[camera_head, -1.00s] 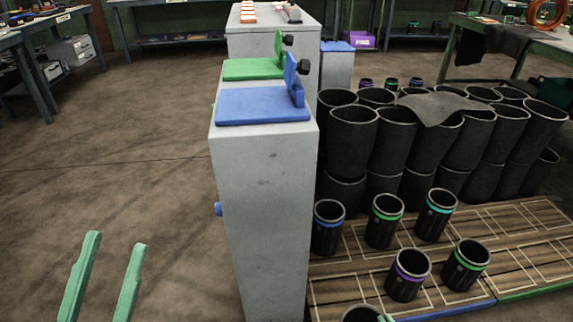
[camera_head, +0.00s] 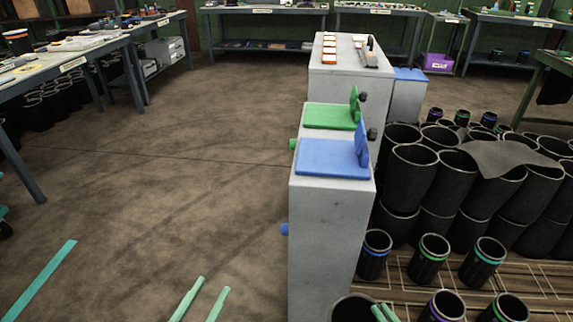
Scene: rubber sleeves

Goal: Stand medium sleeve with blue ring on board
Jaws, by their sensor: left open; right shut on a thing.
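My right gripper (camera_head: 382,313) is at the bottom edge, mostly out of frame, shut on the rim of a dark sleeve (camera_head: 350,306); that sleeve's ring is out of view. My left gripper (camera_head: 203,302) is open and empty above the floor, left of the grey cabinet. A dark sleeve with a blue ring (camera_head: 374,258) stands upright on the wooden board (camera_head: 527,276) beside the cabinet. Sleeves with a green ring (camera_head: 429,262) and a teal ring (camera_head: 484,265) stand right of it. A purple-ringed sleeve (camera_head: 444,308) and another green-ringed one (camera_head: 507,309) stand nearer, cut off by the frame.
The grey cabinet (camera_head: 325,240) with blue and green plates on top stands left of the board. Large black sleeves (camera_head: 412,175) are stacked behind, with a grey cloth (camera_head: 493,158).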

